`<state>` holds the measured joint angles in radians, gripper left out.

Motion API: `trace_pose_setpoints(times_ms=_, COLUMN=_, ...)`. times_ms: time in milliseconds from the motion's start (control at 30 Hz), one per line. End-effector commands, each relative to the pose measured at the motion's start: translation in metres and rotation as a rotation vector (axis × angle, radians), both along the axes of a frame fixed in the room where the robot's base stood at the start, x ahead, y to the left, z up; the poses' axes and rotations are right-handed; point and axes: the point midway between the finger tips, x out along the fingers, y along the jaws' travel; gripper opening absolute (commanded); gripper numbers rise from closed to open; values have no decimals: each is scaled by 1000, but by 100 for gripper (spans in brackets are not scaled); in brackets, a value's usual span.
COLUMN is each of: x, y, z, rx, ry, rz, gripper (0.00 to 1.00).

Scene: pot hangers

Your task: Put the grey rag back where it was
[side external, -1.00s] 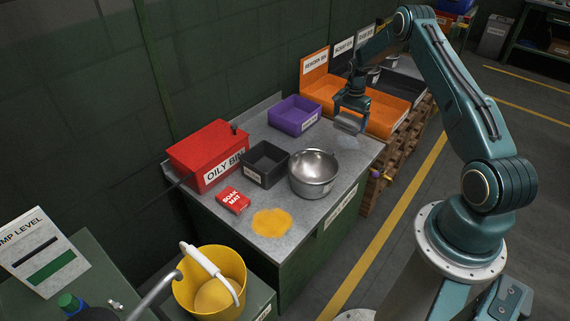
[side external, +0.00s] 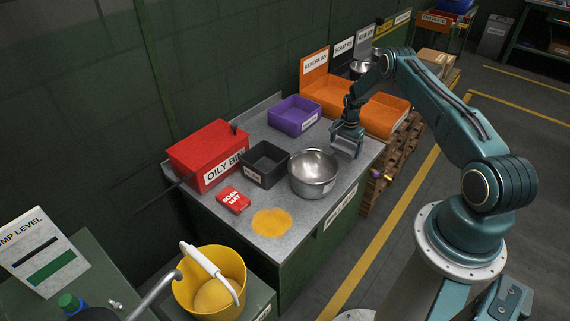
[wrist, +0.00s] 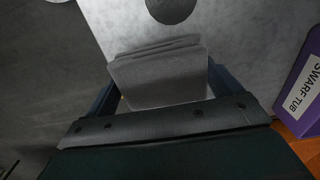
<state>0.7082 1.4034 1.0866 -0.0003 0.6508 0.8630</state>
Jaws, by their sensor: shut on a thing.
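The grey rag (wrist: 160,75) is a folded pad between the jaws of my gripper (wrist: 158,92) in the wrist view. In the side view my gripper (side external: 347,148) is shut on it, low over the right end of the metal worktop (side external: 322,213), right of the steel bowl (side external: 314,173). Only a small part of the rag shows there. I cannot tell whether it touches the worktop.
A purple tub (side external: 295,115) and orange bins (side external: 385,117) stand behind my gripper. A black tray (side external: 264,164), red oily bin (side external: 207,155), red soak mat box (side external: 233,200) and orange spill (side external: 271,222) lie to the left. A yellow bucket (side external: 210,288) stands in front.

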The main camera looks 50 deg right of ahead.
Motion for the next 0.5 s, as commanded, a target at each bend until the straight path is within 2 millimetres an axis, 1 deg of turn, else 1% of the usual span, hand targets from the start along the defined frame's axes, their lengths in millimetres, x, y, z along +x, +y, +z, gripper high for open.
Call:
trace_pose_setpoints(times_ms=167, x=0, y=0, z=-9, rx=1, ry=1, rz=0, gripper=61)
trace_pose_setpoints(times_ms=400, x=0, y=0, z=-32, rx=1, ry=1, rz=0, gripper=61)
trace_pose_setpoints(times_ms=500, x=0, y=0, z=-37, rx=0, ry=0, rz=0, gripper=61)
